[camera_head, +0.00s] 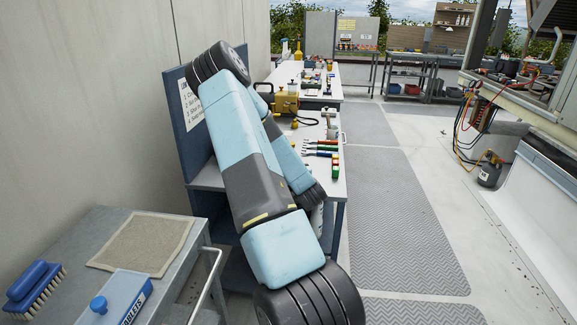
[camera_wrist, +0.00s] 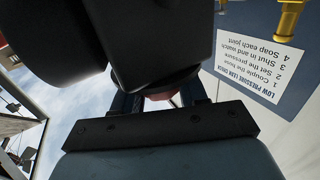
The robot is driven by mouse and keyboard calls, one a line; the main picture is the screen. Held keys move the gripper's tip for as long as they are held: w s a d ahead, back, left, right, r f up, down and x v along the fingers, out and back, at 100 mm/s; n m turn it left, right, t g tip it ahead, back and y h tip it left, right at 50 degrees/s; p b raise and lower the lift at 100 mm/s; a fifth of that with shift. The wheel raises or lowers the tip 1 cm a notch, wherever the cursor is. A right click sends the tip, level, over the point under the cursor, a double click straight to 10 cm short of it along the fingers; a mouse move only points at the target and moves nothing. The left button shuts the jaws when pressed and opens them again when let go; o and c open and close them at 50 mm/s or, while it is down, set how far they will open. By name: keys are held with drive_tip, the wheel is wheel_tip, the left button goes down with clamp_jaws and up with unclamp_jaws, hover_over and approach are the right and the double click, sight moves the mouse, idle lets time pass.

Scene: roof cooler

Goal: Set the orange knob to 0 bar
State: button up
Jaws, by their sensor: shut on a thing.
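In the wrist view, my gripper (camera_wrist: 157,100) reaches up from the bottom with its two dark blue fingers close together. It is shut on a small reddish-orange part, which looks like the orange knob (camera_wrist: 160,95); only a sliver shows between the fingers. Large black round and blocky shapes (camera_wrist: 150,45) fill the view just beyond the fingers and hide most of the knob. I see no scale or pointer, so the pressure setting cannot be read. In the head view, my arm hides both the gripper and the knob.
A leak-check sign (camera_wrist: 249,75) hangs on a blue panel, with a yellow fitting (camera_wrist: 288,18) nearby. The workbench (camera_head: 333,185) holds several coloured-handled tools (camera_head: 322,148) and a yellow device (camera_head: 286,104). A grey cart (camera_head: 75,235) stands front left. The matted aisle (camera_head: 390,210) is clear.

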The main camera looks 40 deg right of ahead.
drive_tip(key=n+y, duration=0.1)
drive_tip(key=y, duration=0.1)
drive_tip(key=n+t+y, duration=0.1)
drive_tip(key=n+y, duration=0.1)
drive_tip(key=y, duration=0.1)
drive_tip(key=n+y, duration=0.2)
drive_tip(key=shift+d+r+t+y, duration=0.3)
drive_tip(key=shift+r, duration=0.1)
drive_tip(key=shift+w+n+y, duration=0.1)
drive_tip(key=shift+n+y, duration=0.5)
drive_tip(key=shift+y, duration=0.2)
drive_tip(key=shift+a+y, duration=0.1)
drive_tip(key=shift+y, duration=0.2)
drive_tip(key=o, duration=1)
drive_tip(key=shift+w+a, duration=0.1)
drive_tip(key=shift+f, duration=0.15)
drive_tip(key=shift+s+f, duration=0.1)
drive_tip(key=shift+s, duration=0.5)
drive_tip(key=s, duration=0.4)
drive_tip(key=s+d, duration=0.1)
drive_tip(key=s, duration=0.3)
drive_tip(key=s+d, duration=0.1)
drive_tip(key=s, duration=0.3)
drive_tip(key=shift+s+d, duration=0.1)
drive_tip(key=shift+s, duration=0.2)
